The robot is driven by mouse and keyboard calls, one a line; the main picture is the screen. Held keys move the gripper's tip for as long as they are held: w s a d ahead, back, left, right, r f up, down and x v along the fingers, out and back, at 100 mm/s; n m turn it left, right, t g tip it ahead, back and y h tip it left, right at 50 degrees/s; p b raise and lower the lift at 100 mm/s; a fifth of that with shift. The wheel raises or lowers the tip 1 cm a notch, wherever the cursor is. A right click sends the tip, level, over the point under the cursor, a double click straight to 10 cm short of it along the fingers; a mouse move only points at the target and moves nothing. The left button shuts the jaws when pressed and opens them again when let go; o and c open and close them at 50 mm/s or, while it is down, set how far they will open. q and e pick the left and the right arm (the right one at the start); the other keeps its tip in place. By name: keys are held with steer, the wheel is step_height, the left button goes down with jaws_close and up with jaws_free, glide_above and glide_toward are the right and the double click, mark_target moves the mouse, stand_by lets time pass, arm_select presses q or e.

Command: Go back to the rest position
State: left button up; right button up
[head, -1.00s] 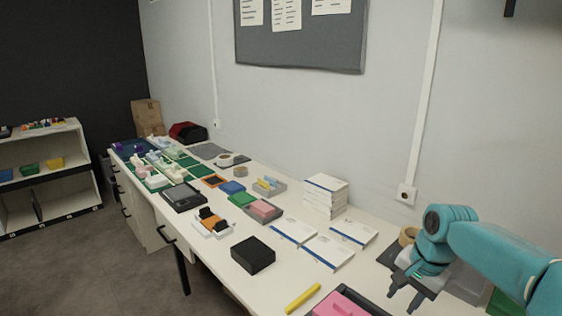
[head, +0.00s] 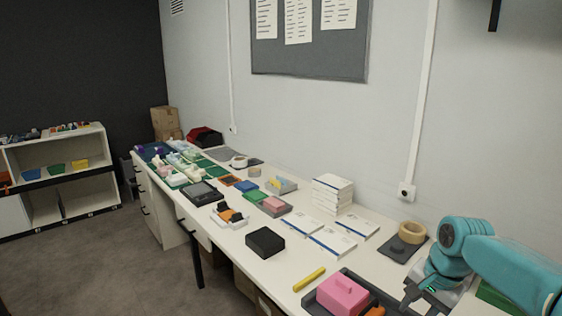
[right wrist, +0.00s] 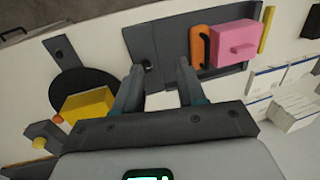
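My right gripper (head: 422,300) is in the head view at the lower right, over the near end of the white bench. In the right wrist view my right gripper (right wrist: 158,78) has its two fingers spread, with nothing between them. They point toward a dark grey tray (right wrist: 165,42) that holds a pink block (right wrist: 236,46) and an orange piece (right wrist: 199,45). The pink block (head: 342,294) also shows in the head view, left of the gripper. My left gripper is not in view.
The white bench (head: 215,238) carries a black box (head: 265,242), a yellow bar (head: 309,279), a stack of white boxes (head: 332,193) and a tape roll (head: 412,232). A yellow block (right wrist: 88,106) lies near the right gripper. Open floor (head: 110,270) lies left of the bench.

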steer(key=s+a+f+n+y, duration=0.1)
steer(key=s+a+f+n, duration=0.15)
steer(key=f, duration=0.55)
steer(key=s+a+f+n, duration=0.15)
steer(key=a+f, duration=0.25)
steer(key=f, duration=0.4)
steer(key=s+a+f+n+y, duration=0.1)
steer(key=s+a+f, duration=0.25)
steer(key=f, duration=0.45)
steer(key=s+a+f+n, duration=0.1)
steer(key=s+a+f, duration=0.2)
steer(key=s, duration=0.6)
steer(key=s+a+f+n+g, duration=0.1)
steer(key=s+a+f, duration=0.2)
steer(key=s+f, duration=0.4)
steer(key=s, duration=0.2)
steer(key=shift+s+f+n+y, duration=0.25)
steer(key=shift+s+n+y, duration=0.05)
steer(key=shift+n, duration=0.1)
